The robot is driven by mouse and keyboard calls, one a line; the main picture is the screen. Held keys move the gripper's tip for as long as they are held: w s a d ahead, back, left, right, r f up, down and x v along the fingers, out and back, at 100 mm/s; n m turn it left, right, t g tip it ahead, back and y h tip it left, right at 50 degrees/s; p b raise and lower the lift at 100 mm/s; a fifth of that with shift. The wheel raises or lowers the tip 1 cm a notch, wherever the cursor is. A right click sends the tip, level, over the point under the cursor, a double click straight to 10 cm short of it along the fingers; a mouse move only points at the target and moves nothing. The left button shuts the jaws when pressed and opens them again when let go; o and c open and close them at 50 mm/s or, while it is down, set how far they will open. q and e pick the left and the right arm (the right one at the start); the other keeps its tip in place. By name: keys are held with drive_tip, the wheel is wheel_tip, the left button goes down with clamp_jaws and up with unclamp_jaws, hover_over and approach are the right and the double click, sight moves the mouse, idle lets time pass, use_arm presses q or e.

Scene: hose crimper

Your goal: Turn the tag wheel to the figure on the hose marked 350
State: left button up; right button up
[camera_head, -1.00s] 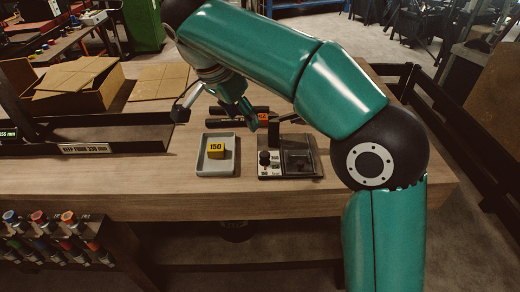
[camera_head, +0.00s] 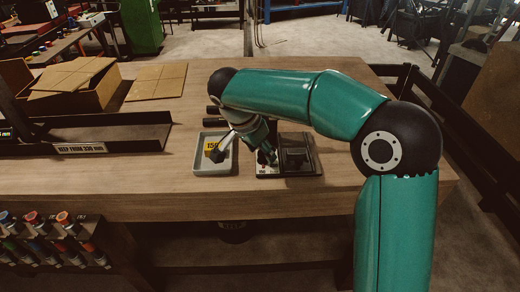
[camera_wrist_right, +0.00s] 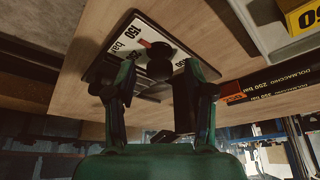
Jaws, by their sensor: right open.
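The tag device (camera_head: 315,165) is a black base with a pale dial plate (camera_head: 266,171), right of the grey tray. In the right wrist view, the plate (camera_wrist_right: 130,38) shows "150 bar" and a red mark beside a black round knob (camera_wrist_right: 160,62). My left gripper is out of view.
The grey tray (camera_head: 206,173) holds a yellow block (camera_head: 212,144) marked 150. A cardboard box (camera_head: 75,90) and a flat board (camera_head: 157,82) are at the back left. A dark rail (camera_head: 110,140) lies left. Bench top is bare in front.

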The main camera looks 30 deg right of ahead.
clamp_jaws()
idle(0.3)
